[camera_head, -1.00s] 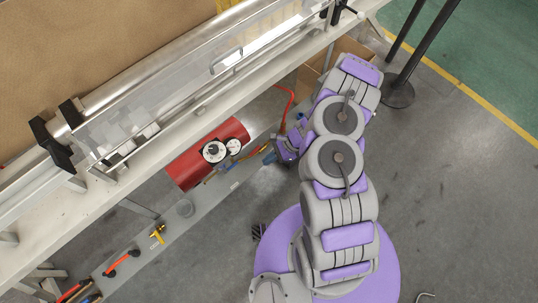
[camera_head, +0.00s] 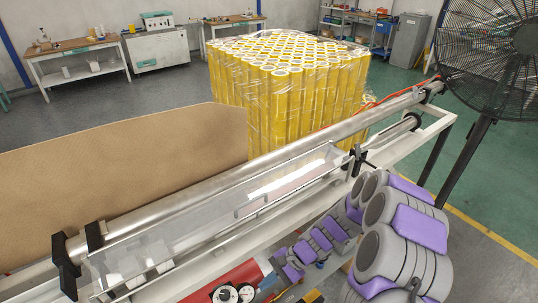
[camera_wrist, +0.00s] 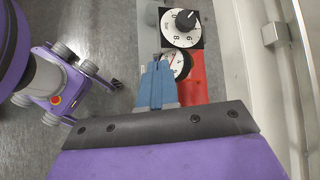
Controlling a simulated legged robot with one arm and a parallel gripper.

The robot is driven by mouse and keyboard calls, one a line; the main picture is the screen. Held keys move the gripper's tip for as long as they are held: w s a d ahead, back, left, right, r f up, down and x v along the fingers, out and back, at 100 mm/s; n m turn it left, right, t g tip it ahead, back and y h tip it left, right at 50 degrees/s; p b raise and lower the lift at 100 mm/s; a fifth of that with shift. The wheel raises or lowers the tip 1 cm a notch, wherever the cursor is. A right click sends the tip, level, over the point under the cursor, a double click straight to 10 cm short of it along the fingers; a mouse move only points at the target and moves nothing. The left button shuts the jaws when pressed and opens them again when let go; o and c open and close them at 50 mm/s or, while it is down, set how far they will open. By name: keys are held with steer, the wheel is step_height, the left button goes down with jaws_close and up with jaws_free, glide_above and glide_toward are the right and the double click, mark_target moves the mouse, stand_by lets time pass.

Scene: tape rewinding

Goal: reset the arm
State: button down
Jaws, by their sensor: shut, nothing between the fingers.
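My gripper shows in the wrist view (camera_wrist: 160,62), its two blue fingers together with nothing between them. The fingertips point at the gauges on a red tank (camera_wrist: 196,84); I cannot tell the exact gap between them. In the head view my grey and purple arm fills the lower right and bends down to the left beside the machine. There the gripper is near the bottom edge and too small and cut off to read, close to the red tank (camera_head: 238,280).
A long machine with a metal roller (camera_head: 230,178) runs diagonally beside my arm. Yellow rolls (camera_head: 290,100) wrapped in film stand behind it. A black fan (camera_head: 500,60) stands at the right. A large black-marked dial (camera_wrist: 181,26) lies just beyond my fingertips. Open floor shows at the right.

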steer(key=s+d+r+n+h, duration=0.1)
steer(key=s+r+n+h, duration=0.2)
steer(key=r, duration=0.5)
steer(key=s+d+r+n, duration=0.2)
steer(key=s+r+n, duration=0.1)
steer(key=s+r, duration=0.35)
steer(key=s+d+r+n+h, duration=0.1)
steer(key=s+d+r+h, duration=0.2)
steer(key=s+d, duration=0.3)
steer(key=s+d+r+n+t+h, duration=0.1)
steer(key=s+d+r+h, duration=0.2)
steer(key=s, duration=0.6)
step_height(320, 180, up, 4)
steer(key=d, duration=0.2)
steer(key=shift+d+f+n+t, duration=0.2)
steer(key=shift+d+n+t, duration=0.1)
steer(key=shift+d, duration=0.05)
